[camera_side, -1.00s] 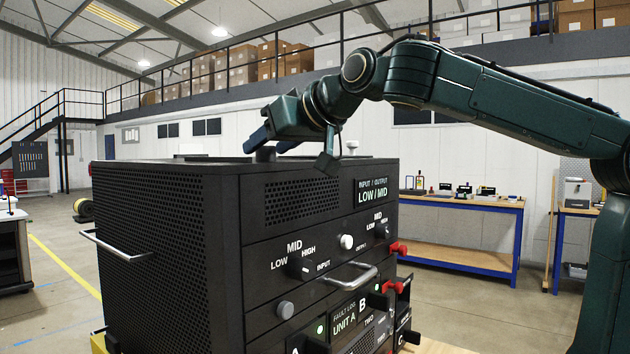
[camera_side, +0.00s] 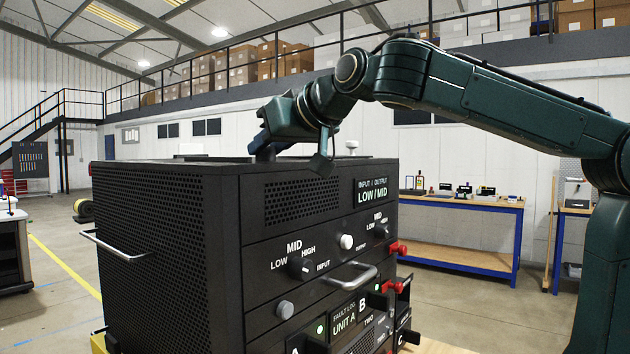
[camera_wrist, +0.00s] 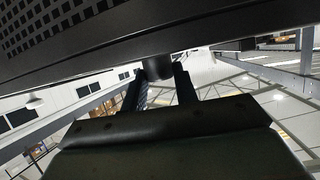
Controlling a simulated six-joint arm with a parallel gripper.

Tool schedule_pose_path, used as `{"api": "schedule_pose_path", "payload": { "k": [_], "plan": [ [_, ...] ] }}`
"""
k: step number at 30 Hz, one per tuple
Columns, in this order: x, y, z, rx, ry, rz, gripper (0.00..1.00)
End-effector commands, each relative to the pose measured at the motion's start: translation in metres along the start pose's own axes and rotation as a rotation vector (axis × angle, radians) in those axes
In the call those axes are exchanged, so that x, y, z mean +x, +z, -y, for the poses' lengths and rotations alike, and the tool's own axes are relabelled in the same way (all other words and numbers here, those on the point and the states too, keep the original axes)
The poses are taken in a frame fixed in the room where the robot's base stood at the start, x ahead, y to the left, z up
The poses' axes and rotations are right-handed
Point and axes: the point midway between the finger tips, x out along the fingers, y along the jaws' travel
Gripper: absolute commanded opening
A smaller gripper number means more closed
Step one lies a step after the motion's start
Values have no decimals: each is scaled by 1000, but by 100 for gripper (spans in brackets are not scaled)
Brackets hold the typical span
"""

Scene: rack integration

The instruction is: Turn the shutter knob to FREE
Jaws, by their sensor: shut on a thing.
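A dark round knob stands on top of the black rack cabinet (camera_side: 165,230). In the wrist view the knob (camera_wrist: 157,67) shows between the tips of my two fingers. My gripper (camera_side: 266,150) reaches over the cabinet top in the side view, and also shows in the wrist view (camera_wrist: 158,80). It is shut on the knob. In the side view the fingers mostly hide the knob. No FREE marking or pointer is visible, so its setting cannot be told.
The cabinet front has an INPUT knob (camera_side: 301,268), another selector knob (camera_side: 382,231), a bar handle (camera_side: 350,276) and red parts (camera_side: 398,248). A small white-capped post (camera_side: 351,147) stands behind my wrist.

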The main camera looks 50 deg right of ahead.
Motion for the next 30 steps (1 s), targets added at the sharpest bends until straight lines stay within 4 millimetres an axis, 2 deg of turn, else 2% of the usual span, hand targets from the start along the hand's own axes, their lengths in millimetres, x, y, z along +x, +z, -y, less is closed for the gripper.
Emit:
{"api": "schedule_pose_path", "payload": {
  "k": [30],
  "plan": [
    [0,-3,6,129,312,-9,6]
  ]
}}
